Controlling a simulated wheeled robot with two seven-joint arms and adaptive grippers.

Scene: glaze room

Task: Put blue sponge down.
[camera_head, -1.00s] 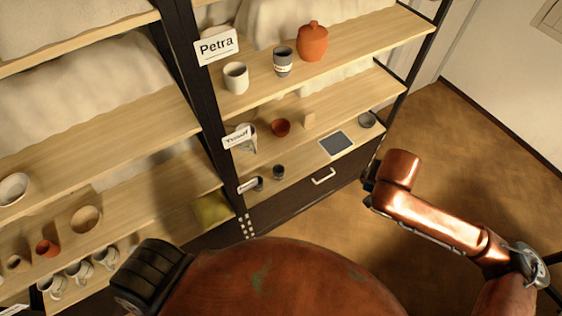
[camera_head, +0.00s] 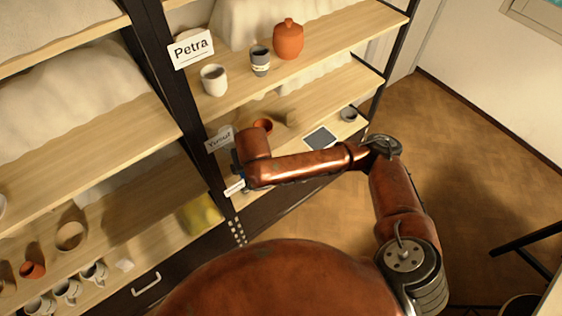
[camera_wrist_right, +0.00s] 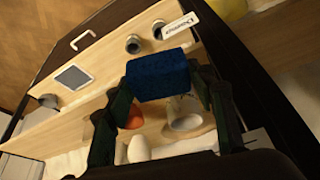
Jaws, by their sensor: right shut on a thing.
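The blue sponge (camera_wrist_right: 158,77) is a dark blue block between the two fingers of my right gripper (camera_wrist_right: 161,86) in the right wrist view. The gripper is shut on it. The sponge is in front of the shelf unit, with shelf boards and pottery behind it; whether it touches a board I cannot tell. In the head view my right arm reaches left to the lower shelves by the Yusuf label (camera_head: 219,139), and its wrist hides most of the gripper. My left gripper is not in view.
In the wrist view, two small dark cups (camera_wrist_right: 133,44) stand by a name label (camera_wrist_right: 180,26). Bare board shows between the panel and the cups.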

